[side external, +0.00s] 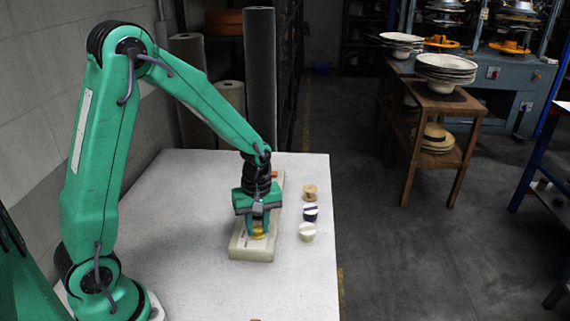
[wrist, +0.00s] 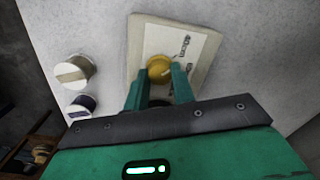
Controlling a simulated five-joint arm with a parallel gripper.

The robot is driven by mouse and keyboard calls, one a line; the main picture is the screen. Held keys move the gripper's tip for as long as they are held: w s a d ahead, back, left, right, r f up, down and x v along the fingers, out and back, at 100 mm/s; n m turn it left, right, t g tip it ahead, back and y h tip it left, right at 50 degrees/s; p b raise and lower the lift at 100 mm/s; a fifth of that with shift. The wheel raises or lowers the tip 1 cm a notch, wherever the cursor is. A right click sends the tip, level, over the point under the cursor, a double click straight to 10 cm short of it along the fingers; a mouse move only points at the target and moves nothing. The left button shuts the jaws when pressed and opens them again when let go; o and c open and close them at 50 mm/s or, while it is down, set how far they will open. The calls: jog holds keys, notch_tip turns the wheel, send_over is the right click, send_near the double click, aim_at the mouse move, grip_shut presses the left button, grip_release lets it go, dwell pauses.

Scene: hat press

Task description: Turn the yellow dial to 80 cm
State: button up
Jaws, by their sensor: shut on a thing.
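The yellow dial (wrist: 159,68) sits on a cream panel (wrist: 205,47) on the white table. In the wrist view my gripper (wrist: 160,78) has its two green fingers on either side of the dial, shut on it. A pale pointer line shows on the dial, toward its lower right. Printed cm labels (wrist: 184,46) stand on the panel to the right of the dial; I can read one as about 40 cm, and another beside it is unclear. In the side view my gripper (side external: 258,222) reaches down onto the dial (side external: 259,233), and the fingers partly cover it.
The white table (side external: 190,215) is clear to the left. Rolls stand behind it.

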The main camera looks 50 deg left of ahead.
jog(key=m, duration=0.9)
jog(key=shift+d+m, duration=0.15)
jog(key=shift+m, duration=0.25)
jog(key=m, duration=0.4)
jog(key=shift+w+m+t, duration=0.1)
jog(key=shift+m+t, duration=0.2)
jog(key=m, duration=0.4)
jog(key=shift+d+m, duration=0.1)
jog(key=shift+m, duration=0.3)
jog(key=o, duration=1)
jog(key=shift+r, duration=0.15)
